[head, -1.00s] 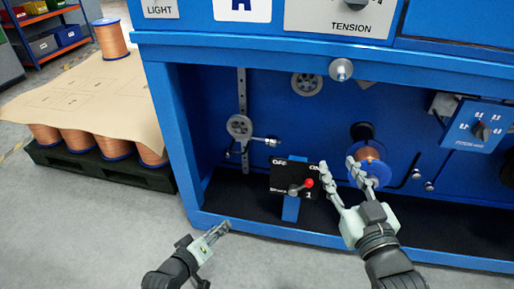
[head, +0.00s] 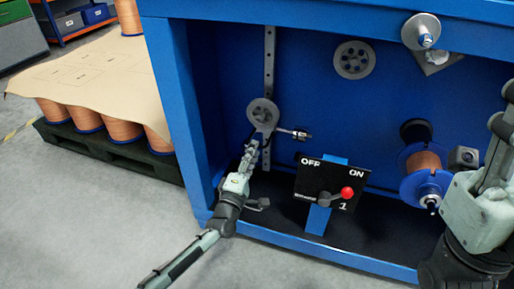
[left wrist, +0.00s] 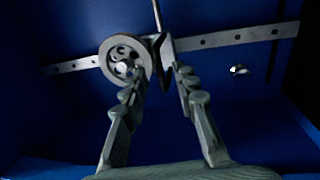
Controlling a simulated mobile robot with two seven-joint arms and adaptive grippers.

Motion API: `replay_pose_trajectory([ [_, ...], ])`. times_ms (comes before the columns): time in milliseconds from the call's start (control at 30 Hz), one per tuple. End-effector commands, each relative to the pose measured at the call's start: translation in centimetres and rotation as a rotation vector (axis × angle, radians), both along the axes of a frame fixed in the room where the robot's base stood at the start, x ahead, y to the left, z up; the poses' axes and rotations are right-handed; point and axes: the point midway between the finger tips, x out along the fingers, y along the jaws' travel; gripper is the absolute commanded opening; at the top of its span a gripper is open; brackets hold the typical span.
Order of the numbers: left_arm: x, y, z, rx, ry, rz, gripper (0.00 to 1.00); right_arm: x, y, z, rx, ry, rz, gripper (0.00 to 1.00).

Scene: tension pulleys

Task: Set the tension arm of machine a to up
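Blue machine a (head: 205,100) has a tension arm with a grey pulley (head: 262,112) on a vertical perforated rail (head: 268,65) on its back wall. A short metal rod (head: 294,133) sticks out to the right of the pulley. My left gripper (head: 250,153) is just below the pulley, in front of the rail. In the left wrist view the pulley (left wrist: 124,60) and its bracket lie just beyond the spread fingertips (left wrist: 157,80), with a gap between the fingers. Contact is unclear. My right gripper (head: 500,120) is at the right edge, partly cut off.
A black OFF/ON switch plate (head: 325,182) with a red-knobbed lever (head: 346,193) stands right of my left gripper. A copper wire spool (head: 424,172) is farther right. A pallet with copper spools (head: 122,131) stands at left. The machine's lower front edge (head: 310,250) runs below.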

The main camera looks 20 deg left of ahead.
Motion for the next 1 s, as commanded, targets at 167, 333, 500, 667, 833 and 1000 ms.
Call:
replay_pose_trajectory([
  [167,2.3,-0.1,0.3,0.000,-0.001,0.000,0.29,0.0,0.1,-0.1,-0.010,-0.013,0.000,0.40],
  [333,3.0,-0.1,0.5,0.001,0.001,0.000,0.29,0.1,0.1,0.1,-0.014,-0.015,-0.001,0.40],
  [500,3.0,-0.1,0.5,0.001,0.001,0.000,0.29,0.1,0.1,0.1,-0.014,-0.015,-0.001,0.40],
  [667,3.0,-0.1,0.5,0.001,0.001,-0.001,0.14,0.1,0.1,0.1,-0.014,-0.015,-0.002,0.40],
  [833,3.0,-0.1,0.5,0.001,0.001,-0.001,0.00,0.1,0.1,0.1,-0.014,-0.015,-0.002,0.40],
  [1000,3.0,-0.1,0.5,0.001,0.001,-0.001,0.00,0.1,0.1,0.1,-0.014,-0.015,-0.002,0.40],
])
